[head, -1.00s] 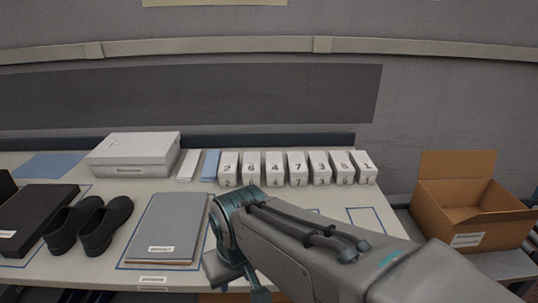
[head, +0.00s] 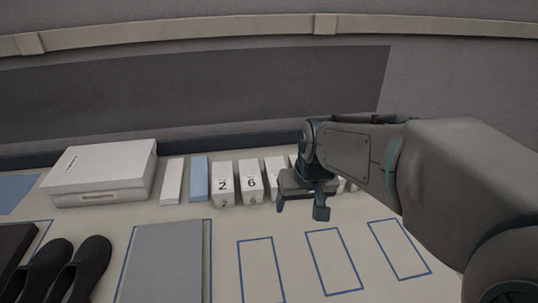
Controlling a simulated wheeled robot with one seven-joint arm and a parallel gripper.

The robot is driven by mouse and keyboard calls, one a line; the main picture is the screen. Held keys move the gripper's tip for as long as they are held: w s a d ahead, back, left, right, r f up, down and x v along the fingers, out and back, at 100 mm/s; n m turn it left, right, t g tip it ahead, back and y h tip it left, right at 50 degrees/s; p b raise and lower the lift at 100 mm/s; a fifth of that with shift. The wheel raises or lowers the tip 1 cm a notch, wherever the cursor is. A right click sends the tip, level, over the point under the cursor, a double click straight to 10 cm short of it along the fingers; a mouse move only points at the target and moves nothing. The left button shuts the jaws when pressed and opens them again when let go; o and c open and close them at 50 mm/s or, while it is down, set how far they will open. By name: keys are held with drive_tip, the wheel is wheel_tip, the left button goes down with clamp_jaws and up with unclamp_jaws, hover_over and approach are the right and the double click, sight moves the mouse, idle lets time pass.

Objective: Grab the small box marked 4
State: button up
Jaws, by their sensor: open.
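The small white box marked 4 (head: 273,166) is the third in a row of upright small boxes at the back of the table. Its top and upper left part show in the head view; its number is hidden behind my gripper in this frame. My gripper (head: 300,208) is open, with its fingers pointing down, in front of the row. It covers the lower part of that box and much of the boxes to its right. I see nothing held between the fingers.
Box 2 (head: 223,184) and box 6 (head: 250,183) stand just left. Beyond them are a blue block (head: 199,178), a white block (head: 172,181) and a large white box (head: 101,173). A grey folder (head: 163,263) and black shoes (head: 65,268) lie in front. Blue-outlined table areas at front right are empty.

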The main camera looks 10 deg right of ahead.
drive_tip(key=w+p, duration=0.3)
drive_tip(key=w, duration=1.2)
drive_tip(key=t+p, duration=0.1)
approach(277, 171)
drive_tip(key=shift+h, duration=0.3)
drive_tip(key=x, duration=0.2)
drive_tip(key=p+x, duration=0.1)
drive_tip(key=x, duration=0.1)
drive_tip(key=p+x, duration=0.1)
drive_tip(key=x, duration=0.2)
drive_tip(key=shift+w+a+r, duration=0.1)
drive_tip(key=shift+w, duration=0.15)
drive_tip(key=shift+p+x, duration=1.05)
drive_tip(key=shift+x, duration=1.6)
drive_tip(key=shift+s+a, duration=0.1)
drive_tip(key=shift+s, duration=0.05)
drive_tip(key=c, duration=0.7)
